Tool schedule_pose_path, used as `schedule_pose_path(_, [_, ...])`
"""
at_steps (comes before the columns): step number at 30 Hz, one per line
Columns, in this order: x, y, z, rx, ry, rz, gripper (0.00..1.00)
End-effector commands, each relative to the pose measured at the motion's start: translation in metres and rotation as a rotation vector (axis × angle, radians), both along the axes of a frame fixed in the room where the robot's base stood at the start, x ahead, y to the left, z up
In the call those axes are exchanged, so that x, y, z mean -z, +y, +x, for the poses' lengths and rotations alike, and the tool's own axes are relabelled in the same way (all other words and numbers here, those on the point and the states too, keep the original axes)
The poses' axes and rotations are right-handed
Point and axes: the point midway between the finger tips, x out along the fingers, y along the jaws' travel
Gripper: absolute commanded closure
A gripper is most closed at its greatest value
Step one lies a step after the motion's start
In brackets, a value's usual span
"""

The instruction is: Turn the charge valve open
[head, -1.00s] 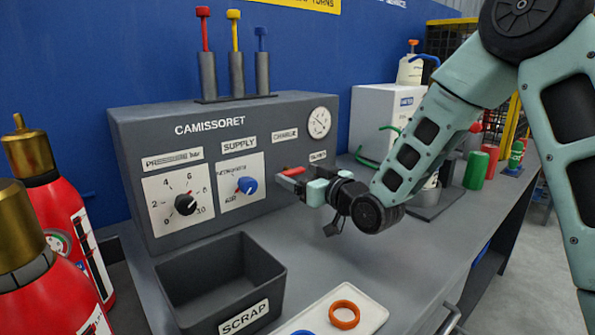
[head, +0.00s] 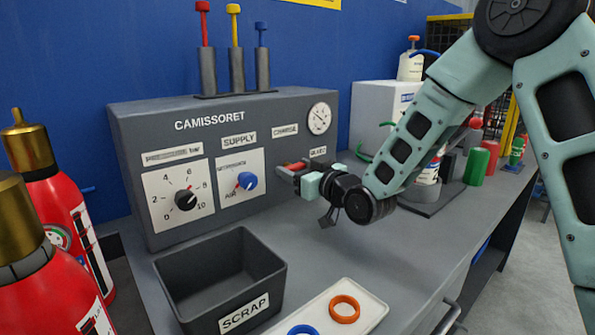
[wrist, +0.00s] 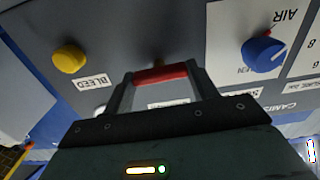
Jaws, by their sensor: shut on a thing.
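The charge valve's red handle (head: 294,166) is on the front of the grey CAMISSORET panel (head: 215,125), below the CHARGE label (head: 285,131). My gripper (head: 288,171) reaches it from the right and is shut on it. In the wrist view, the red handle (wrist: 160,74) lies crosswise between the two fingers (wrist: 162,88).
A blue supply knob (head: 246,181) and a black pressure knob (head: 185,200) are left of the valve. A yellow BLEED knob (wrist: 69,58) is near the gripper. The SCRAP bin (head: 272,270) and a white tray with rings (head: 375,308) stand below in front.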

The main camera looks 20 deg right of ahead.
Motion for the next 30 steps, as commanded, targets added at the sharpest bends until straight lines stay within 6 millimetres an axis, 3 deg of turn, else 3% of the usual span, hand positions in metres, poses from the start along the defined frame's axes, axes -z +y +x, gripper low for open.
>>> schedule_pose_path(8, [0.0042,0.0010,-0.0005,-0.001,-0.064,-0.144,0.65])
schedule_pose_path(30, [0.0075,0.0027,-0.0016,0.000,-0.330,-0.787,0.65])
